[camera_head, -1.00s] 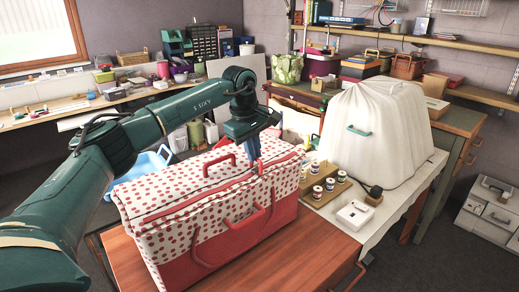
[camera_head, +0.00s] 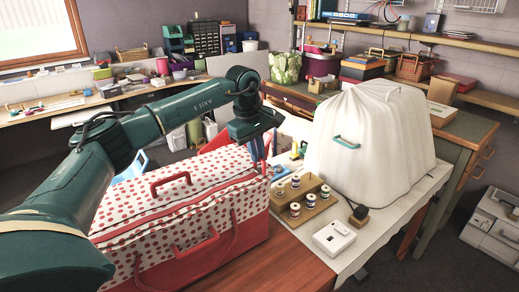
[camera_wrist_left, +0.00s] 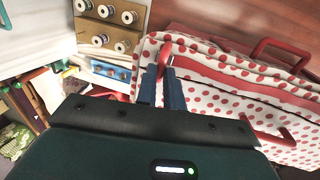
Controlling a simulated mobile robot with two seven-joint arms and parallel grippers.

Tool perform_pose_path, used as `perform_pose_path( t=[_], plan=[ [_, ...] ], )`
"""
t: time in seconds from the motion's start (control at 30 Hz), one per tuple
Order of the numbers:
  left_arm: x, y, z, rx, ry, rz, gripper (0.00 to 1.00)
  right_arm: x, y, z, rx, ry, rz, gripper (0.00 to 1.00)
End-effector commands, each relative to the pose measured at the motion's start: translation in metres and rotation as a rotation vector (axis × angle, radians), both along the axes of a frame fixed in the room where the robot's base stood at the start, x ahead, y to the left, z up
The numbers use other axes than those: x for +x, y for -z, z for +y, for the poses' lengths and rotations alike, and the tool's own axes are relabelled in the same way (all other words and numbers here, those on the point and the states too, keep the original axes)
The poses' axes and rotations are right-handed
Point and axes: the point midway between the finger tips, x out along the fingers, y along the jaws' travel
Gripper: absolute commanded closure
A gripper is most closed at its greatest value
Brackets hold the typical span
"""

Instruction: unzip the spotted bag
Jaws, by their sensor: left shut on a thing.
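The spotted bag (camera_head: 190,222), white with red dots, red trim and red handles, sits on the reddish wooden table and fills the lower middle of the head view. It also shows in the left wrist view (camera_wrist_left: 225,95). My left gripper (camera_head: 259,158) is at the top of the bag's right end. In the left wrist view its blue fingers (camera_wrist_left: 160,82) are shut on a red zip pull (camera_wrist_left: 163,52), partly hidden between them. A red strip (camera_wrist_left: 235,70) runs along the bag's top from there. I cannot tell how far the zip gapes. My right gripper is not in view.
A wooden rack of thread spools (camera_head: 302,203) and a white box (camera_head: 334,238) stand just right of the bag. A large white cloth cover (camera_head: 372,135) stands behind them. The reddish tabletop (camera_head: 290,265) is clear in front of the bag's right end.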

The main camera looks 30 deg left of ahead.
Motion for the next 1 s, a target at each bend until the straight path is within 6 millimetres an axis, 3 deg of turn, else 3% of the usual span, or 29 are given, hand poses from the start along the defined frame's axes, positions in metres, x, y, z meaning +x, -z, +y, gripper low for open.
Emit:
perform_pose_path(
  t=[0.43,0.47,0.7,1.0],
  plan=[
    [0.0019,-0.0017,-0.0011,-0.003,0.003,-0.012,1.00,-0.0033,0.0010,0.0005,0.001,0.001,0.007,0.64],
    [0.0019,-0.0017,-0.0011,-0.003,0.003,-0.013,0.89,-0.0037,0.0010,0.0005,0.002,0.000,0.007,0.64],
    [0.0012,-0.0010,-0.0007,-0.003,0.002,-0.009,0.69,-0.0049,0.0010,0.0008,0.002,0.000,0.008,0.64],
    [0.0003,-0.0024,-0.0001,-0.001,0.001,-0.006,0.68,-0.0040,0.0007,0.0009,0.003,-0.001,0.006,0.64]
  ],
)
